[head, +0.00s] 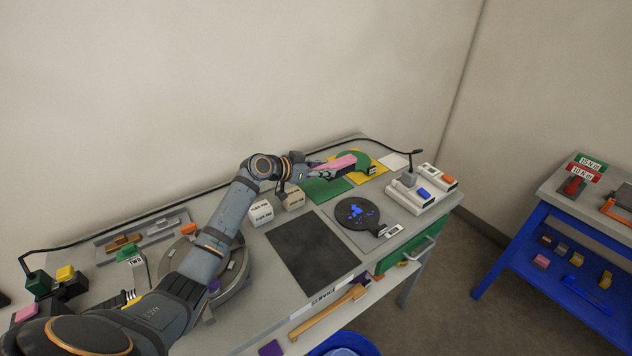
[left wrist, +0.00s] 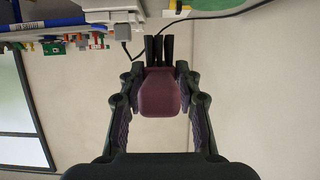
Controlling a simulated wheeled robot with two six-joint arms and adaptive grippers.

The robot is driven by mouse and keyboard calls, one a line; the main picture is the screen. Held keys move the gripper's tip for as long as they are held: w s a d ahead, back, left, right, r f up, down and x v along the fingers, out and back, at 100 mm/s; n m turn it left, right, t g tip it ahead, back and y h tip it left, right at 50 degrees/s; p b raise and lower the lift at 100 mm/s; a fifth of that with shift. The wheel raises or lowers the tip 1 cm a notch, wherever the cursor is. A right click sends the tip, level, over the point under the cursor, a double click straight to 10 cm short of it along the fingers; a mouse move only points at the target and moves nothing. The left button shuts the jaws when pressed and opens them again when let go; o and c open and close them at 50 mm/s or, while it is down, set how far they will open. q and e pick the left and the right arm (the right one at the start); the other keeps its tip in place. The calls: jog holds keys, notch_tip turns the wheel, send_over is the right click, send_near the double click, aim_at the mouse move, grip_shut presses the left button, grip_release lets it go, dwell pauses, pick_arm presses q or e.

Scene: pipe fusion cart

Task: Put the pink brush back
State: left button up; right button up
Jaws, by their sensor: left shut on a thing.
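The pink brush (head: 341,162) is held in my left gripper (head: 318,172) above the far part of the cart top (head: 230,290), near a green mat (head: 325,191) and a green round piece (head: 362,158). In the left wrist view the brush (left wrist: 160,98) sits between the two fingers of my left gripper (left wrist: 160,84), with dark bristles pointing away from the palm. The fingers are shut on its body. The brush looks clear of the cart top. My right gripper does not show.
A dark mat (head: 310,252), a black round plate (head: 356,212) and a white device (head: 425,190) with a black cable are close by. Pale labelled blocks (head: 261,212) stand left of the green mat.

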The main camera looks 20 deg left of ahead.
pick_arm(q)
jog(key=w+a+f+b, duration=0.1)
jog(key=w+a+f, duration=0.1)
jog(key=a+f, duration=0.1)
jog(key=w+a+f+b, duration=0.1)
jog(key=w+a+f, duration=0.1)
jog(key=w+a, duration=0.1)
jog(key=w+a+f+b, duration=0.2)
jog(key=a+f, duration=0.1)
jog(key=shift+w+f, duration=0.2)
jog(key=shift+f, duration=0.15)
jog(key=shift+w, duration=0.1)
jog(key=f+b, duration=0.1)
jog(key=b, duration=0.1)
jog(key=f+b, duration=0.2)
jog(key=shift+a+f, duration=0.2)
jog(key=shift+f, duration=0.05)
jog(key=shift+w+f, duration=0.15)
